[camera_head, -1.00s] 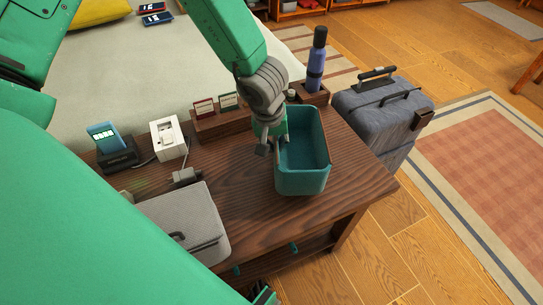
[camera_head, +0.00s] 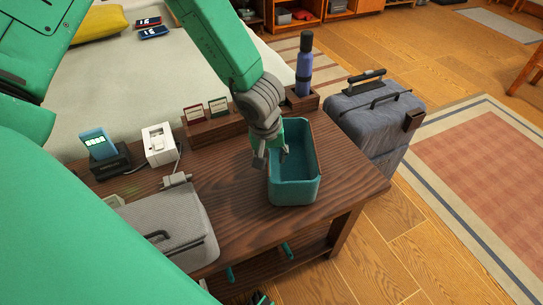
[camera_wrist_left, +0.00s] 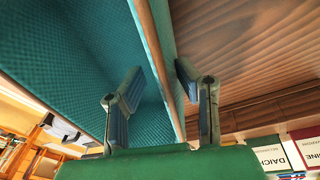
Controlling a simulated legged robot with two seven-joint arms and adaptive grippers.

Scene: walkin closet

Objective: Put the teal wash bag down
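The teal wash bag (camera_head: 293,192) is an open-topped box shape, standing upright on the dark wooden table (camera_head: 235,225) near its right end. My left gripper (camera_head: 269,158) is at the bag's left wall with its fingers spread. In the left wrist view the fingers of my left gripper (camera_wrist_left: 160,85) lie on either side of the bag's wall (camera_wrist_left: 158,60), with gaps showing between fingers and wall. The bag's quilted teal inside fills the left of that view. My right gripper is not in view.
A wooden holder with a blue bottle (camera_head: 304,70) stands behind the bag. A card rack (camera_head: 208,130), white box (camera_head: 158,145), phone on a stand (camera_head: 97,145) and grey case (camera_head: 165,225) occupy the table's left and back. A grey suitcase (camera_head: 375,120) stands right of the table.

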